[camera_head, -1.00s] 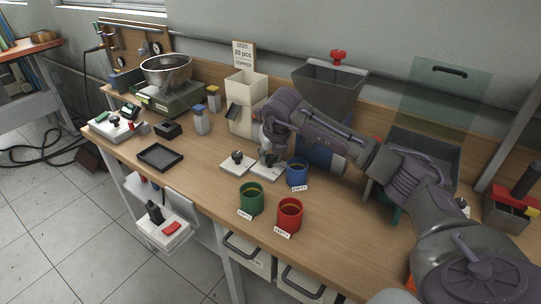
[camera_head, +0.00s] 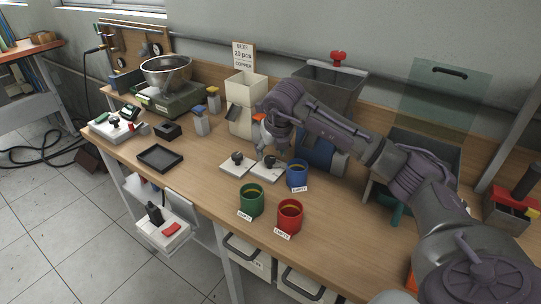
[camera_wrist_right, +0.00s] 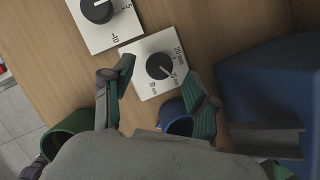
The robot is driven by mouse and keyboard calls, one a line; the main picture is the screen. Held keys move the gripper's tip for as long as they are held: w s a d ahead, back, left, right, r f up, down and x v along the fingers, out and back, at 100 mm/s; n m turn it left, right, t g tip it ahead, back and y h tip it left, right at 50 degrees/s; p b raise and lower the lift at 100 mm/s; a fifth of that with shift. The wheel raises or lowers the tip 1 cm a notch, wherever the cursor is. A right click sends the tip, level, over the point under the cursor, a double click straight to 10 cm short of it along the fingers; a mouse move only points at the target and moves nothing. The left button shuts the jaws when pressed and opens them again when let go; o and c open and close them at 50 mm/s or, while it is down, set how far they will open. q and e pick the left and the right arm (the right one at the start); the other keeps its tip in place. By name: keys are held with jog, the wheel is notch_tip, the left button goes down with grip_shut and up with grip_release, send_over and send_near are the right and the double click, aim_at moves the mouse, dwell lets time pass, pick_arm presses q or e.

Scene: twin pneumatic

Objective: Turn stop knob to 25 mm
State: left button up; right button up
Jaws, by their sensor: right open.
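The stop knob (camera_wrist_right: 160,66) is a round black knob on a white plate with mm marks in the right wrist view. Its white pointer line faces lower right, toward the middle mark, whose number is too small to read surely. The knob's plate (camera_head: 265,173) also shows in the head view, beside the blue cup. My right gripper (camera_wrist_right: 158,68) is open, with one finger on each side of the knob and apart from it. In the head view, the right gripper (camera_head: 268,147) is just above the knob and partly hidden by my arm. My left gripper is not in view.
A blue cup (camera_head: 297,174), a green cup (camera_head: 251,201) and a red cup (camera_head: 289,217) stand close by. A cream dispenser (camera_head: 242,118) is behind. A black tray (camera_head: 160,158) lies left.

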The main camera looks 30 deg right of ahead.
jog(key=d+v, duration=0.1)
jog(key=v, duration=0.8)
jog(key=shift+a, duration=0.45)
jog(key=shift+s, duration=0.1)
